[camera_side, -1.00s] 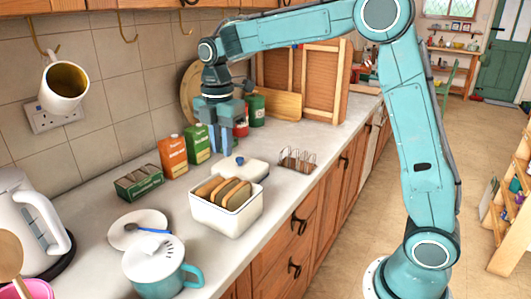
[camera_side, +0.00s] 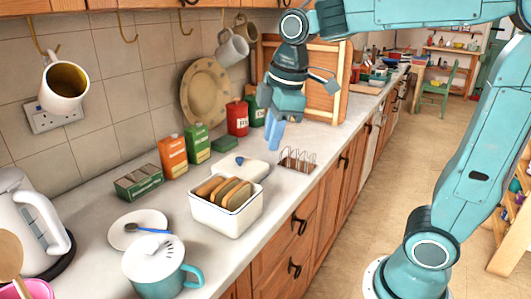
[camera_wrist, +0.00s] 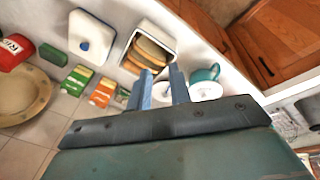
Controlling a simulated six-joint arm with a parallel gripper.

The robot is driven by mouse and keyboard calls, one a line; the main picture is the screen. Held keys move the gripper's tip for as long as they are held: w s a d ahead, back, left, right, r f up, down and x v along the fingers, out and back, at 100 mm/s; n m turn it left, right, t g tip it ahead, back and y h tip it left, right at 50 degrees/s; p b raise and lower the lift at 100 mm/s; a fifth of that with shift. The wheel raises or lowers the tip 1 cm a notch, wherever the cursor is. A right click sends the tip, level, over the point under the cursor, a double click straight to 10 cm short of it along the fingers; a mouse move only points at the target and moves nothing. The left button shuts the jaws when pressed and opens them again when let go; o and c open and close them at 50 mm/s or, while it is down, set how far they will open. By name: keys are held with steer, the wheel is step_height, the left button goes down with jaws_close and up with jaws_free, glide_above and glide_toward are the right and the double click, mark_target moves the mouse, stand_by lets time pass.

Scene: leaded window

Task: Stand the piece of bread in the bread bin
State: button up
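The bread bin (camera_side: 224,218) is a white box with a dark blue rim on the counter. Several brown bread slices (camera_side: 235,193) stand side by side in it. In the wrist view the bin (camera_wrist: 172,50) and its slices (camera_wrist: 148,50) show beyond the fingertips. No separate piece of bread shows outside the bin. My gripper (camera_side: 273,143) is above the counter, behind and to the right of the bin, near the toast rack. In the wrist view its two blue fingers (camera_wrist: 162,72) are apart, with nothing held between them.
A white lid with a blue knob (camera_side: 240,166) lies behind the bin. An empty-looking wire toast rack (camera_side: 298,160) stands to its right. Cartons (camera_side: 172,156), a green block (camera_side: 225,144) and red tin (camera_side: 237,119) stand along the wall. A teal pot (camera_side: 158,268) is front left.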

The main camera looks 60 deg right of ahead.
steer(key=s+f+m+t, duration=0.3)
steer(key=s+m, duration=0.6)
steer(key=s, duration=0.5)
steer(key=shift+d+f+m, duration=0.2)
steer(key=shift+f+m, duration=0.05)
steer(key=shift+m, duration=0.05)
